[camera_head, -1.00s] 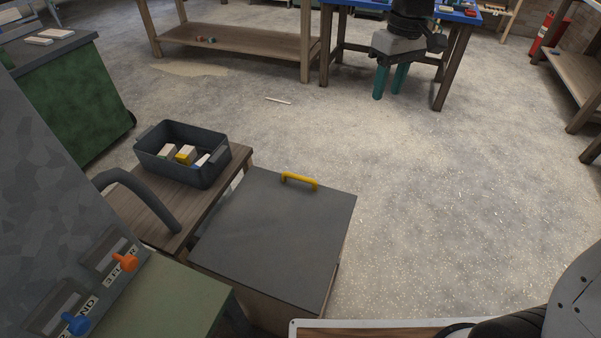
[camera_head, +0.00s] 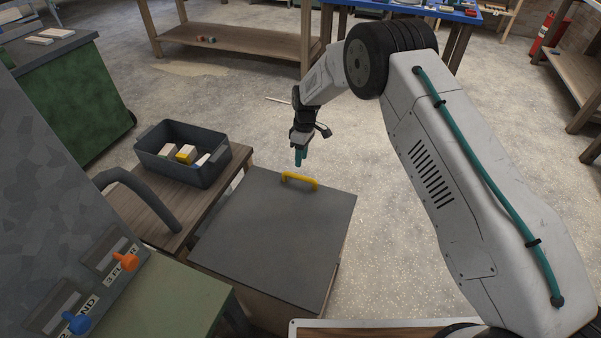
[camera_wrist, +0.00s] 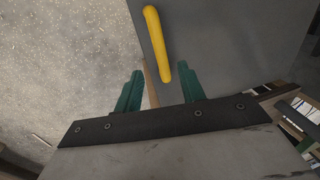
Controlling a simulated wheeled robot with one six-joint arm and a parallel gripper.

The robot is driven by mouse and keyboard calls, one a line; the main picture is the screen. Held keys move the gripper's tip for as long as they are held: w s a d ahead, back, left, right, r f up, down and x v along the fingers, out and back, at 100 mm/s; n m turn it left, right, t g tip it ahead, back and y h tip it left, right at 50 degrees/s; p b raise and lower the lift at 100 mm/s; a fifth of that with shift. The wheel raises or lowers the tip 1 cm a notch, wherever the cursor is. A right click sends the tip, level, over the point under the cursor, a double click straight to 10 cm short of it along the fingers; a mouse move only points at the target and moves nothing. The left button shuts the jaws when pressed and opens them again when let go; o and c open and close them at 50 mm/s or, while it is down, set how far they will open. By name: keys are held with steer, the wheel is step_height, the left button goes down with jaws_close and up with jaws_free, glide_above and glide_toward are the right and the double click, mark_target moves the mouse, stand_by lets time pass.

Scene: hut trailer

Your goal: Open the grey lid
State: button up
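The grey lid (camera_head: 275,238) lies flat and closed on top of a box in the head view. A yellow handle (camera_head: 299,181) stands on it near its far edge. My gripper (camera_head: 300,158) is just above and beyond the handle, pointing down, with teal fingers. In the wrist view my gripper's fingers (camera_wrist: 160,88) are apart with nothing between them. The yellow handle (camera_wrist: 158,45) shows ahead of the fingertips, nearer the right finger, and the lid (camera_wrist: 215,45) fills the area around and right of it. The handle is not held.
A dark bin (camera_head: 182,153) with several blocks stands on a wooden bench (camera_head: 150,215) left of the lid. A grey machine with a curved hose (camera_head: 145,198) and orange and blue knobs is at the left. The floor (camera_head: 400,225) beyond and right of the lid is largely clear.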

steer(key=f, duration=0.2)
steer(key=s+f, duration=0.1)
steer(key=f, duration=0.4)
steer(key=shift+s+a, duration=0.15)
steer(key=shift+a, duration=0.1)
steer(key=shift+r, duration=0.1)
jaws_close()
